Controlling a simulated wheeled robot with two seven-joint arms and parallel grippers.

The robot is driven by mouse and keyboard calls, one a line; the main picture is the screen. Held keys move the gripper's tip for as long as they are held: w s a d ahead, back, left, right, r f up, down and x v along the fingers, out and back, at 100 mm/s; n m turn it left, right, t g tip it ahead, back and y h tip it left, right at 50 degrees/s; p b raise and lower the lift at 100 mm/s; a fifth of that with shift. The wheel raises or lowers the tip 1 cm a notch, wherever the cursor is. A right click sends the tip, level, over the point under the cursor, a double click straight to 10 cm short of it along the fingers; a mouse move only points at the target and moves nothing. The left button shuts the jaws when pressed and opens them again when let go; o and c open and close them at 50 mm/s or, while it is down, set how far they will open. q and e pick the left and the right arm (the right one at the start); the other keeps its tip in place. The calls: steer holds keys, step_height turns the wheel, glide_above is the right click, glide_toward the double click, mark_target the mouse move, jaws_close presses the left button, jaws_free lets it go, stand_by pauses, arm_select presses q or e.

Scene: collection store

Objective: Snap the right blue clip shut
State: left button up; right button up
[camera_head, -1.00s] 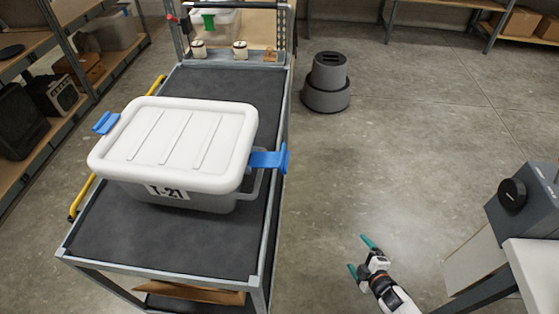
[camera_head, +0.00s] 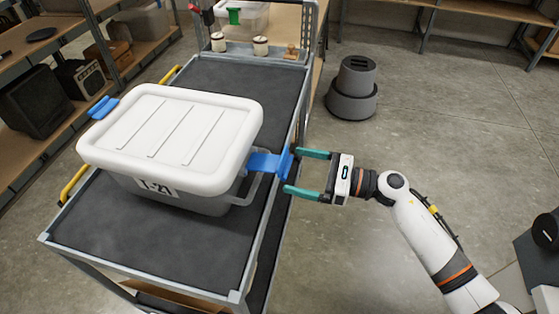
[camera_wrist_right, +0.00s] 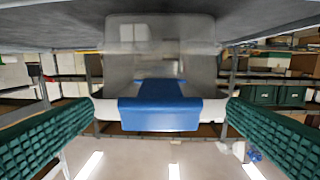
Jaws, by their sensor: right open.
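A clear box (camera_head: 190,203) with a white lid (camera_head: 172,135) and a T-21 label stands on the cart. The right blue clip (camera_head: 268,163) sticks out sideways from the lid's right edge, not folded down against the box wall. My right gripper (camera_head: 294,171) is open, its teal fingers at the clip's outer end, one on each side. In the right wrist view the clip (camera_wrist_right: 160,106) is centred between the spread fingers, with nothing gripped. The left blue clip (camera_head: 103,107) is at the lid's left end. My left gripper is not in view.
The cart's dark top (camera_head: 210,245) has a raised metal rim (camera_head: 262,235) beneath the clip side. Two small spools and another clear box (camera_head: 245,18) are behind. A grey stepped object (camera_head: 353,90) stands on the floor. Shelves line the left; floor right of the cart is mostly open.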

mark_target(280, 166)
steer(key=p+x, duration=0.1)
steer(key=x, duration=0.4)
steer(key=shift+w+a, duration=0.1)
steer(key=shift+a, duration=0.2)
steer(key=c, duration=1.4)
